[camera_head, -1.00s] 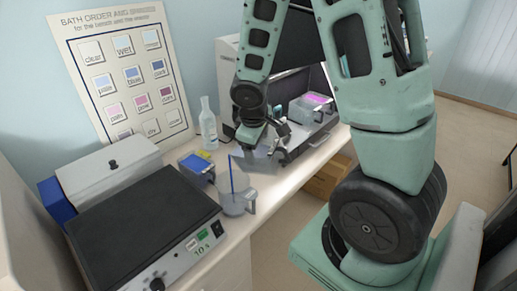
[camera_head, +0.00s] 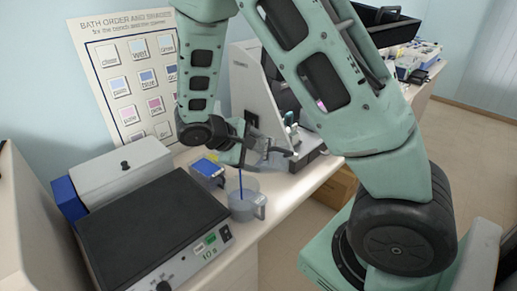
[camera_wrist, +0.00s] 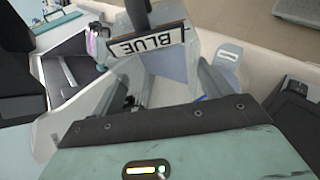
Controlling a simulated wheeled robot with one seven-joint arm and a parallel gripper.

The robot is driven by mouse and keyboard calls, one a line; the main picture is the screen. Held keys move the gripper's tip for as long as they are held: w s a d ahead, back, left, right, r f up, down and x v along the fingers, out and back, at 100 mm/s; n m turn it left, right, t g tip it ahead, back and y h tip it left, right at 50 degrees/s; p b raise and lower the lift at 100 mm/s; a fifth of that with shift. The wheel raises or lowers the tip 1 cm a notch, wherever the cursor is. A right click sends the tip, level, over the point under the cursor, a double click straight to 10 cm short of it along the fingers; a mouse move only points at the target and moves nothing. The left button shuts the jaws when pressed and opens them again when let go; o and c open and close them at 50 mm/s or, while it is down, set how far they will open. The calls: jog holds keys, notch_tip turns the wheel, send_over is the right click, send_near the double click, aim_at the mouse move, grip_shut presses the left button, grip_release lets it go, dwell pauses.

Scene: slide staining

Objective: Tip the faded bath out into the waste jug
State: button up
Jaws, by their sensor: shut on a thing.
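My gripper (camera_head: 250,148) is shut on a clear, pale bath (camera_head: 270,157), held above the bench just behind and right of the waste jug. In the wrist view my gripper (camera_wrist: 168,92) has its fingers around the same bath (camera_wrist: 170,62), whose handle plate reads BLUE. The bath looks nearly colourless; its liquid level cannot be made out. The waste jug (camera_head: 243,208) is a clear grey jug with a handle on its right, standing near the bench's front edge. A blue rod stands up in it.
A bath of strong blue (camera_head: 207,169) stands left of the jug. A black-topped box with a 10 s display (camera_head: 150,225) fills the front left. A grey-white cabinet (camera_head: 255,95) stands behind the gripper. The bench edge is close to the jug.

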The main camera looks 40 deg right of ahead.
jog(key=shift+w+a+f+g+h+b, duration=0.25)
jog(key=shift+a+h, duration=0.15)
jog(key=shift+h, duration=0.15)
jog(key=shift+w+a+f+g+h+b, duration=0.1)
jog(key=shift+w+a+f+g+h, duration=0.1)
jog(key=shift+a+h, duration=0.25)
jog(key=shift+s+d, duration=0.15)
jog(key=shift+d, duration=0.1)
jog(key=shift+r, duration=0.1)
jog(key=shift+s+d+r+t+y, duration=0.3)
jog(key=shift+d+r+t+y, duration=0.2)
jog(key=shift+y, duration=0.4)
jog(key=shift+d+y, duration=0.2)
jog(key=shift+y, duration=0.1)
jog(key=d+t+y, duration=0.1)
jog(key=s+d+y, duration=0.1)
jog(key=y, duration=0.1)
jog(key=shift+s+r+m+t, duration=0.1)
jog(key=shift+r+m+t, duration=0.1)
jog(key=shift+m+t, duration=0.2)
